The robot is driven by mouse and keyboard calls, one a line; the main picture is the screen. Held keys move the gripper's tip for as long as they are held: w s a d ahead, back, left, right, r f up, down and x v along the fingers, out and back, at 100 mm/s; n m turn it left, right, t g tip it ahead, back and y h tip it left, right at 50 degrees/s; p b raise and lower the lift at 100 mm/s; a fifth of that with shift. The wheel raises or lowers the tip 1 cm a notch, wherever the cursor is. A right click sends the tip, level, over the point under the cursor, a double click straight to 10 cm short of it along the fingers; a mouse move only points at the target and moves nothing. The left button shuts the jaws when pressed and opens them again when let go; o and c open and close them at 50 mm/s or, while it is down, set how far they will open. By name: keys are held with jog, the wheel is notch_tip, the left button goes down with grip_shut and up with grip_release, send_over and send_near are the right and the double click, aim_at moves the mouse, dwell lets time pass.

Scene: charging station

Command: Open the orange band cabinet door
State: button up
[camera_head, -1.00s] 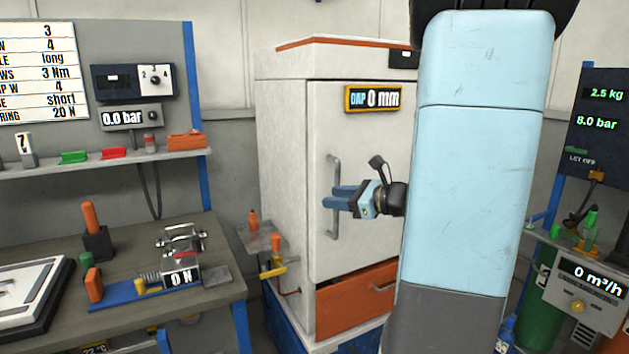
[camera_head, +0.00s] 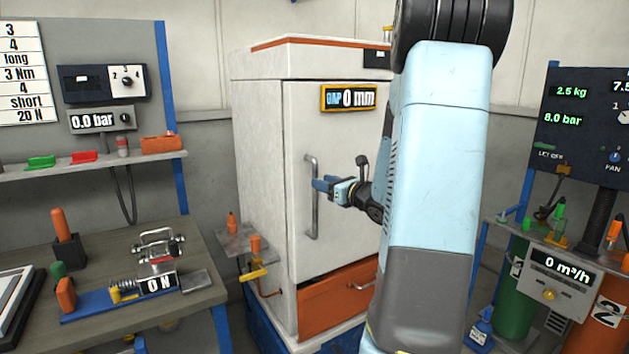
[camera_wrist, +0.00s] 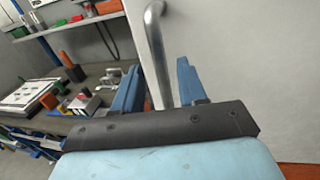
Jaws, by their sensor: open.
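The white cabinet (camera_head: 262,150) has an orange band along its top edge. Its door (camera_head: 345,220) looks closed, and the display on it reads GAP 0 mm. A grey vertical bar handle (camera_head: 312,197) stands on the door's left part; it also shows in the wrist view (camera_wrist: 156,50). My gripper (camera_head: 322,184) is at the handle's mid height. In the wrist view my open fingers (camera_wrist: 157,88) lie one on each side of the handle's line. I cannot tell whether they touch it.
An orange drawer (camera_head: 335,303) sits below the door. A small side shelf with orange-capped fittings (camera_head: 245,245) juts out left of the cabinet. A workbench (camera_head: 200,238) stands further left. A gas panel with bottles (camera_head: 515,290) stands at the right.

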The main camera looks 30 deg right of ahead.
jog(key=shift+x, duration=2.3)
jog(key=shift+c, duration=0.2)
grip_shut()
jog(key=shift+s+a, duration=0.15)
